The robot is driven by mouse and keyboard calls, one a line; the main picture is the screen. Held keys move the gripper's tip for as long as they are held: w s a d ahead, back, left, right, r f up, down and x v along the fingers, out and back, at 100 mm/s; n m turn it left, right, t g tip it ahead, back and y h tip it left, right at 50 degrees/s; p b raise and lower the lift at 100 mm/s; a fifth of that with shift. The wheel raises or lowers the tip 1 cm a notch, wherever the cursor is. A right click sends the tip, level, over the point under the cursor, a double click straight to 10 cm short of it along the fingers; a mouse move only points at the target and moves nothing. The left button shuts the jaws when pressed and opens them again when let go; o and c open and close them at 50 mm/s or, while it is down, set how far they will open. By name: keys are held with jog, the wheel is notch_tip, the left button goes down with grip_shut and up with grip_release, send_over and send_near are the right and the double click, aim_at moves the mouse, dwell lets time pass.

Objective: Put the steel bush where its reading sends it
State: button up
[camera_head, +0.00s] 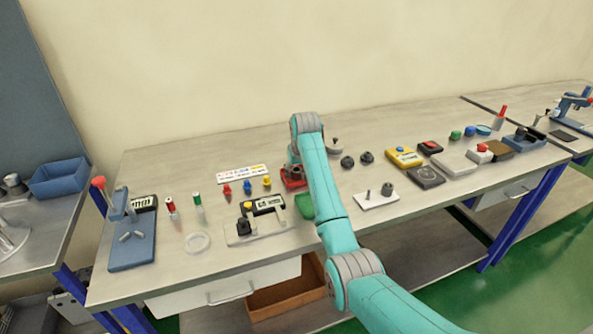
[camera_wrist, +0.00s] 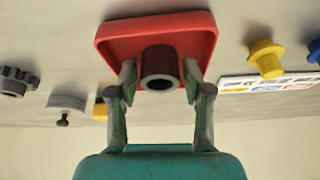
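The steel bush (camera_wrist: 160,66), a dark grey hollow cylinder, stands in or over the red tray (camera_wrist: 207,37) in the wrist view. My gripper (camera_wrist: 160,78) has one finger on each side of the bush, with a small gap showing on both sides. In the head view the red tray (camera_head: 293,183) is partly behind my arm, and my fingertips are hidden or too small to tell. A green tray (camera_head: 304,206) sits nearer the front, partly covered by my arm. A gauge with a digital display (camera_head: 268,204) stands left of it; its digits are unreadable.
A label strip (camera_head: 240,174) and small red, blue and yellow pegs (camera_head: 247,187) lie left of the red tray. Dark gears (camera_head: 366,157), a yellow box (camera_head: 403,157) and a white plate with posts (camera_head: 377,199) stand to the right.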

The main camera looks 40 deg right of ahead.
jog(key=shift+r, duration=0.1)
jog(key=v, duration=1.2)
dwell(0.4)
